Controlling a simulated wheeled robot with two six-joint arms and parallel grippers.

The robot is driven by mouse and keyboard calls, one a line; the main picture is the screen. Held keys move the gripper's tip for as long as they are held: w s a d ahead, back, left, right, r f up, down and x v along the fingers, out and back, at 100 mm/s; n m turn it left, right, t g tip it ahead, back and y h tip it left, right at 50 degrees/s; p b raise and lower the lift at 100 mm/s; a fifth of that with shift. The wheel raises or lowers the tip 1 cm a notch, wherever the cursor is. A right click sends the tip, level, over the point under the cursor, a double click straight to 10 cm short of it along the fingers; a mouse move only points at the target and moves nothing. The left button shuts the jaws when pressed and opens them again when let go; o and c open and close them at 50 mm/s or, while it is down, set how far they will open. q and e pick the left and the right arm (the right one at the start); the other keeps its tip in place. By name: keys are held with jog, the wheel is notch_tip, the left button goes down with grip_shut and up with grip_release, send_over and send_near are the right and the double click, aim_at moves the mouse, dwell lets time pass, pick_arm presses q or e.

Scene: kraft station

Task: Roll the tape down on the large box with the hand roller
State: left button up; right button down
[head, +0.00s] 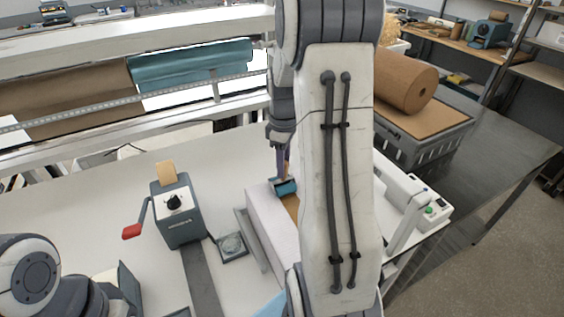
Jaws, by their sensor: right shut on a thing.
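The large box (266,222) is a long pale box on the white table, partly hidden behind my right arm. A brown strip of tape (291,206) shows along its top. The hand roller (286,188) has a teal roller and a wooden-coloured handle. My right gripper (283,164) is shut on the handle and points down. The roller is at the far end of the box top, over the tape line; I cannot tell for sure whether it is touching. Part of my left arm shows at the lower left, but its gripper is out of sight.
A grey tape dispenser (178,212) with a red-handled lever stands left of the box. A small dark tray (232,246) lies between them. A large brown paper roll (404,80) rests on a grey crate (440,134) at the back right. A white device (432,208) stands right of my arm.

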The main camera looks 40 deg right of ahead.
jog(key=shift+s+a, duration=0.15)
jog(key=shift+s, duration=0.4)
jog(key=shift+s+a, duration=0.15)
jog(key=shift+s, duration=0.4)
jog(key=shift+s, duration=0.1)
jog(key=shift+s+a, duration=0.15)
jog(key=shift+s, duration=0.4)
jog(key=shift+s+a, duration=0.15)
jog(key=shift+s, duration=0.35)
jog(key=shift+s, duration=0.1)
jog(key=shift+s+a+b, duration=0.25)
jog(key=shift+s+b, duration=0.05)
jog(key=shift+s, duration=0.55)
jog(key=shift+s+a, duration=0.2)
jog(key=shift+s, duration=0.4)
jog(key=shift+s+a, duration=0.15)
jog(key=shift+s, duration=0.4)
jog(key=shift+s+a, duration=0.15)
jog(key=shift+s, duration=0.45)
jog(key=shift+s+a, duration=0.15)
jog(key=shift+s, duration=0.45)
jog(key=shift+s, duration=0.1)
